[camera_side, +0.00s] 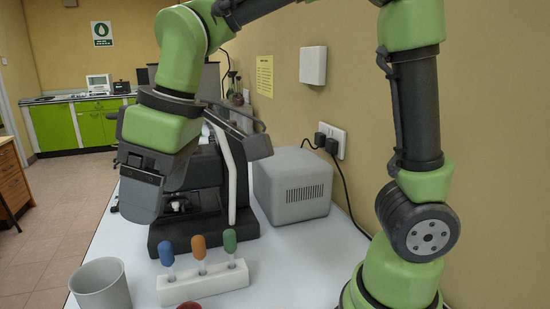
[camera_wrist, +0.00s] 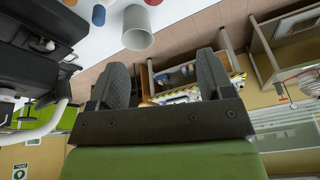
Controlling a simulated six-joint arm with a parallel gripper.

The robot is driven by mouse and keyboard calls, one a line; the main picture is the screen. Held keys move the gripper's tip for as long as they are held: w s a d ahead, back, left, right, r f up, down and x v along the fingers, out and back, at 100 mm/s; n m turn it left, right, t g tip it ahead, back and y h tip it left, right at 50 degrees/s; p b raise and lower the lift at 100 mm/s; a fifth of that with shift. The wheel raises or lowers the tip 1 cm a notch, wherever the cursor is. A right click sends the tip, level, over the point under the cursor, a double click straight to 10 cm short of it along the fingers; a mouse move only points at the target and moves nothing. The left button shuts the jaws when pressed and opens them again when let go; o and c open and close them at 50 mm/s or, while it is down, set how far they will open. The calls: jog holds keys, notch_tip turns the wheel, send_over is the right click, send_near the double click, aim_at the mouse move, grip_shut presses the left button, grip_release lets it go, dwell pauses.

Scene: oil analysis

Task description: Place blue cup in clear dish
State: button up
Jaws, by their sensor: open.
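The rack holds a blue-topped piece (camera_side: 167,252), the only blue item I can make out near the work. It stands upright at the left end of the white rack (camera_side: 205,284), and its blue top also shows in the wrist view (camera_wrist: 98,15). I cannot make out a clear dish in either view. My gripper (camera_side: 138,200) is above and to the left of the rack, apart from it. In the wrist view my gripper (camera_wrist: 163,66) has its two dark fingers spread with nothing between them.
An orange-topped piece (camera_side: 200,250) and a green-topped piece (camera_side: 230,242) share the rack. A grey-white beaker (camera_side: 103,288) stands left of it. A red object (camera_side: 189,305) is cut off in front. A black instrument (camera_side: 205,205) and grey box (camera_side: 293,185) stand behind.

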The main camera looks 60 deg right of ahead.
jog(key=s+d+r+m+t, duration=0.2)
jog(key=s+d+m+t, duration=0.2)
jog(key=s+d+m, duration=0.5)
jog(key=s, duration=0.3)
jog(key=shift+s, duration=0.4)
